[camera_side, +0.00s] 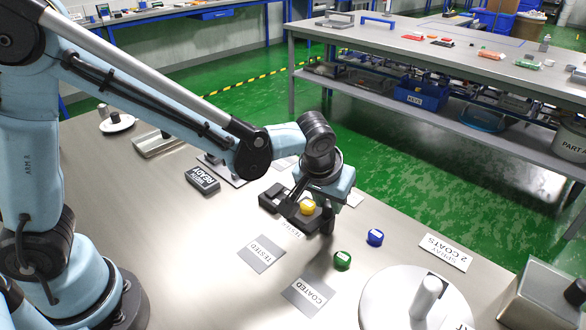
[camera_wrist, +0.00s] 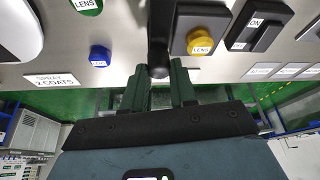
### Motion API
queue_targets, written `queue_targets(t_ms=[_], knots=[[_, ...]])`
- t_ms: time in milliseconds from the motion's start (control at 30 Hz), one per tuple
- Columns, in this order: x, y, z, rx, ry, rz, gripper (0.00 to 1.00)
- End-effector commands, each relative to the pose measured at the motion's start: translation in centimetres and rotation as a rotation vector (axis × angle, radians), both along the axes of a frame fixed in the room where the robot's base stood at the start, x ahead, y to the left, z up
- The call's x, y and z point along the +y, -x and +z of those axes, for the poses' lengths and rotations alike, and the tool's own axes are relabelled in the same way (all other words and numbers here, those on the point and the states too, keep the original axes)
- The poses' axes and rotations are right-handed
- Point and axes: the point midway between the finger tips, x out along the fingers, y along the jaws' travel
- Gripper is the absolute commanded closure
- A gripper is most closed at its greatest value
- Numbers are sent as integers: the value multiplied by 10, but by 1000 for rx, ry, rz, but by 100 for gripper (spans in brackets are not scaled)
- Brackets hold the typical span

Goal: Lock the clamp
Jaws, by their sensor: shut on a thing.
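In the wrist view, my gripper (camera_wrist: 158,76) has its two dark green fingers on either side of the round end of a black lever (camera_wrist: 160,32). It is shut on this lever, which I take to be the clamp's handle. The lever runs beside a dark fixture (camera_wrist: 204,17) with a yellow lens (camera_wrist: 200,42) on it. In the side view the yellow lens (camera_side: 307,207) sits under my wrist, close to my gripper (camera_side: 327,222). The fingertips and most of the clamp are hidden there. I cannot tell whether the clamp is locked.
A green lens (camera_side: 342,260) and a blue lens (camera_side: 375,237) stand on the table nearby. A white round plate with a post (camera_side: 388,292) is at front right. A black tester display (camera_side: 202,180) is to the left. Label cards TESTED (camera_side: 262,254) and COATED (camera_side: 308,296) lie flat.

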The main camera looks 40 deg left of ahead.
Motion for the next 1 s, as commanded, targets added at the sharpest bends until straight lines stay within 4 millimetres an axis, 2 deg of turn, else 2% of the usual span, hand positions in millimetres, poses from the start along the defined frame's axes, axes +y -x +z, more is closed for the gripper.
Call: queue_targets(t_ms=[267, 1000], knots=[[1, 0, 1, -1, 1, -163, 100], [4, -1, 1, -1, 4, -856, 100]])
